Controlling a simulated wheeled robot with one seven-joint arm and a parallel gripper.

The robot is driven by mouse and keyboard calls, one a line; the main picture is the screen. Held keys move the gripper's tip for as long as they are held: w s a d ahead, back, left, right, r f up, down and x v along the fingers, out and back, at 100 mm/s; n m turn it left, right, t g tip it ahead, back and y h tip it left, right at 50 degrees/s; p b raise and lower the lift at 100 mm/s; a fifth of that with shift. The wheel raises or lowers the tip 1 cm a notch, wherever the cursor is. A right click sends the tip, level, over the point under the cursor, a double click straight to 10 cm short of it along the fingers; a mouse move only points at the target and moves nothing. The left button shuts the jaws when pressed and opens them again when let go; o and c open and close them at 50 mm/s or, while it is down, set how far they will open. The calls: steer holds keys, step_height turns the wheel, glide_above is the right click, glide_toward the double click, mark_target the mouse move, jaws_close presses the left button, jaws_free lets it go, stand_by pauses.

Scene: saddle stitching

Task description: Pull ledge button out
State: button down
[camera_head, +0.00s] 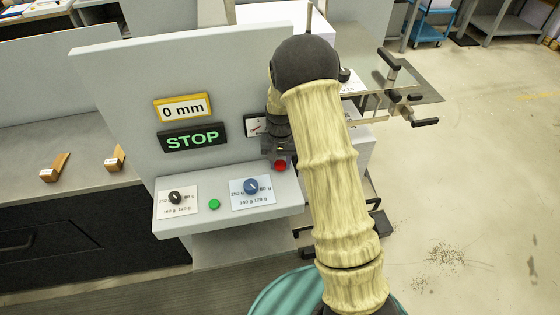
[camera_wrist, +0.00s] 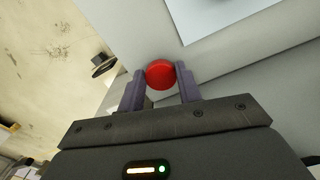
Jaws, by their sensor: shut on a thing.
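The red ledge button (camera_head: 280,165) sits near the right end of the grey ledge (camera_head: 222,221), partly below my gripper. In the wrist view the red button (camera_wrist: 160,73) is between the two fingertips of my gripper (camera_wrist: 160,84). My gripper is shut on the button, with one finger at each side. In the head view my arm and wrist hide most of the gripper (camera_head: 279,153).
On the ledge are a green button (camera_head: 214,204), a black knob (camera_head: 175,197) and a blue knob (camera_head: 251,186). The panel above carries a "0 mm" display (camera_head: 183,107) and a green "STOP" display (camera_head: 193,137). Open floor (camera_head: 450,180) lies at the right.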

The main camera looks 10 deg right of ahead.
mark_target(280, 165)
steer(key=shift+r, duration=0.5)
steer(key=shift+w, duration=0.1)
steer(key=c, duration=0.9)
jaws_free()
steer(key=shift+c, duration=0.2)
step_height(280, 165, up, 17)
steer(key=b, duration=0.2)
steer(key=shift+r, duration=0.15)
steer(key=s+f+n+t, duration=0.1)
steer(key=s+f, duration=0.2)
steer(key=s, duration=0.7)
steer(key=s+d+f+n+t, duration=0.1)
steer(key=s+f+n, duration=0.1)
steer(key=s, duration=0.9)
steer(key=shift+s+d+f+t, duration=0.2)
steer(key=shift+f+t, duration=0.1)
steer(key=shift+f, duration=0.25)
